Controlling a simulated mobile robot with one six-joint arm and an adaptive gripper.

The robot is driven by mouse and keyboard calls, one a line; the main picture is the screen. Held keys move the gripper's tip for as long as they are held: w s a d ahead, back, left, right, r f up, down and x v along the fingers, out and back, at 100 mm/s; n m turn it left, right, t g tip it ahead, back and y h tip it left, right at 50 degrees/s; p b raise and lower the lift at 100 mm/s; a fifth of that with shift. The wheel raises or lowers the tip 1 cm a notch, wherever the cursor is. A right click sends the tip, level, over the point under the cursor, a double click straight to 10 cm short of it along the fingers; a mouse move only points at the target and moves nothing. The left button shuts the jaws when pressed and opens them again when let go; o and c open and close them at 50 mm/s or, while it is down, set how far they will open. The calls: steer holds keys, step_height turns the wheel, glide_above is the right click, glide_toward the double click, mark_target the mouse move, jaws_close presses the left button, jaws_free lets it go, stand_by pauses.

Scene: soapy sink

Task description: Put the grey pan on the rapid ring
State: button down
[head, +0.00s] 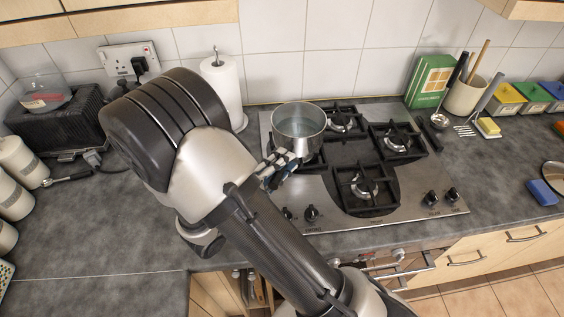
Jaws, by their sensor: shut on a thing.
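The grey pan (298,125) is a round metal pan, seen from above with its mouth up and what looks like clear liquid inside. It is over the back left part of the steel gas hob (335,215). My gripper (281,166) is just in front of the pan, shut on it at the near side; the handle is mostly hidden. I cannot tell whether the pan's base touches the grate below it. Other burners show at the back (344,120), the right (398,138) and the front (362,187), all bare. Which one is the rapid ring is not readable.
A paper towel roll (222,90) stands just left of the hob. Knobs (432,197) line the hob's front. The left worktop (95,225) has clear room.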

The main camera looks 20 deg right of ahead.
steer(key=shift+f, duration=0.45)
steer(key=c, duration=1.4)
jaws_free()
steer(key=shift+o, duration=0.3)
steer(key=shift+f, duration=0.2)
steer(key=v, duration=1.2)
steer(key=shift+r, duration=0.15)
